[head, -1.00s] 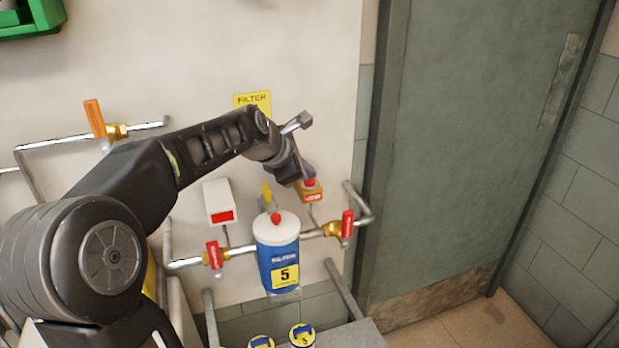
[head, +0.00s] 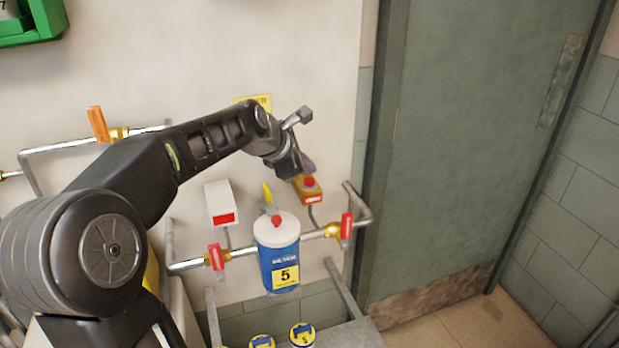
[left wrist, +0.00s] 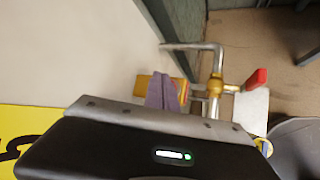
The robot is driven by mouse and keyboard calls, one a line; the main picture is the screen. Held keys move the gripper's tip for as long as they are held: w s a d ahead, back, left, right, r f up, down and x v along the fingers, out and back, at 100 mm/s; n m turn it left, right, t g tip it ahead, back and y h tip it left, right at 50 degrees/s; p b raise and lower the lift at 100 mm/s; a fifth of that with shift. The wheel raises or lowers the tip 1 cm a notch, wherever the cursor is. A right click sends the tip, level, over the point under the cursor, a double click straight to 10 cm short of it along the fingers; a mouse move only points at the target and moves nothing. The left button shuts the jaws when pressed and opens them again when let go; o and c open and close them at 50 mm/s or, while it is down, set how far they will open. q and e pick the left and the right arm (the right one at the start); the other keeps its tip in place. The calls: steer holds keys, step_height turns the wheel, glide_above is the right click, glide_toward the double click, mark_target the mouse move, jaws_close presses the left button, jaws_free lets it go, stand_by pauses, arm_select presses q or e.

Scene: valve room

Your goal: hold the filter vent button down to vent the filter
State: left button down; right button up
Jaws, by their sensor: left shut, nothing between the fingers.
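A red push button (head: 310,182) sits on an orange box on the wall, right of the filter. The blue filter (head: 279,262) with a white cap and a number 5 label hangs upright on the pipe; a red knob (head: 276,221) is on its cap. My left gripper (head: 307,166) is shut and empty, its purple fingertips just above the button in the head view. I cannot tell whether they touch it. In the left wrist view the fingers (left wrist: 163,92) cover part of the orange box (left wrist: 144,86). My right gripper is not in view.
Red valve handles (head: 216,257) and (head: 346,226) flank the filter on the pipe. A white box (head: 220,203) with a red panel is left of it. An orange handle (head: 97,124) is at left. A green door (head: 470,140) stands at right. Blue-and-yellow cans (head: 302,335) are below.

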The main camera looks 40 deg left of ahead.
mark_target(307, 182)
arm_select(q)
step_height(307, 182, up, 5)
steer(key=p, duration=0.5)
stand_by(0.7)
